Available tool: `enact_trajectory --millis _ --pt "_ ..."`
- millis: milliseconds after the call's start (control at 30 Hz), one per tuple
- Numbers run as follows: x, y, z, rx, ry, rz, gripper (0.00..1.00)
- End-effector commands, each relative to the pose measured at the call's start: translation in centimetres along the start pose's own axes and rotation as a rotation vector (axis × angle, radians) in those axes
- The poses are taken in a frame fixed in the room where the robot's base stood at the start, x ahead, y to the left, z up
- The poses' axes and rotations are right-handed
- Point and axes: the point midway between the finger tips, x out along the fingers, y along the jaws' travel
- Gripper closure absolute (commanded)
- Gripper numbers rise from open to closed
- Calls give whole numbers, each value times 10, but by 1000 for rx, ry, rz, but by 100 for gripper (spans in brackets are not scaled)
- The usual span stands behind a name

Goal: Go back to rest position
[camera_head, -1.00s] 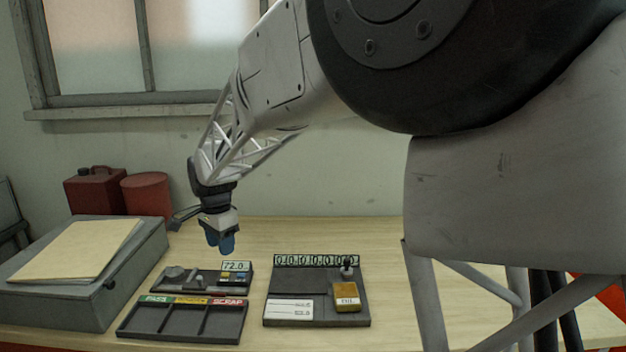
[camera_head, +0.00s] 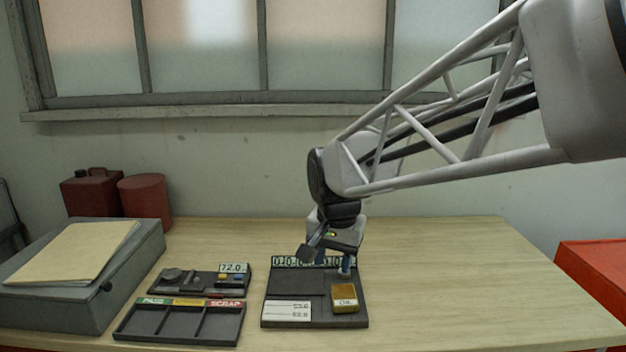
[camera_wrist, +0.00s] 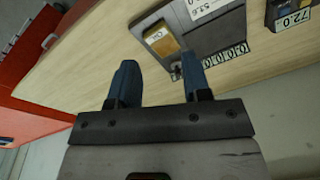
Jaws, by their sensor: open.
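My gripper (camera_head: 333,264) is open, with two blue fingers pointing down near the back edge of the dark counter station (camera_head: 290,284). In the wrist view my gripper (camera_wrist: 160,76) has its fingers spread apart with nothing held between them. A small dark fitting (camera_wrist: 176,71) on the station shows close to the right finger there; I cannot tell if they touch. The yellow OIL block (camera_head: 345,298) sits on the station's right part, in front of my gripper. My gripper partly hides the number display (camera_head: 285,261).
A dark tray (camera_head: 180,325) with PASS and SCRAP labels and a unit reading 72.0 (camera_head: 234,268) stand left. A grey case (camera_head: 125,280) and red containers (camera_head: 145,200) are farther left. The right tabletop (camera_head: 470,280) is clear. A red box (camera_head: 590,285) stands at far right.

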Motion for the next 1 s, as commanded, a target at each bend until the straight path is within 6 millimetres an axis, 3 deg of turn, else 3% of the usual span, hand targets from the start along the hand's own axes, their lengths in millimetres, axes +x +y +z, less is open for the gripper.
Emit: enact_trajectory --millis 200,600,800,1000 --pt "-6 58 26 -69 26 -5 56" --pt "-3 147 86 -209 73 1 56" --pt "5 184 118 -276 95 9 56" --pt "13 206 140 -324 109 17 56"
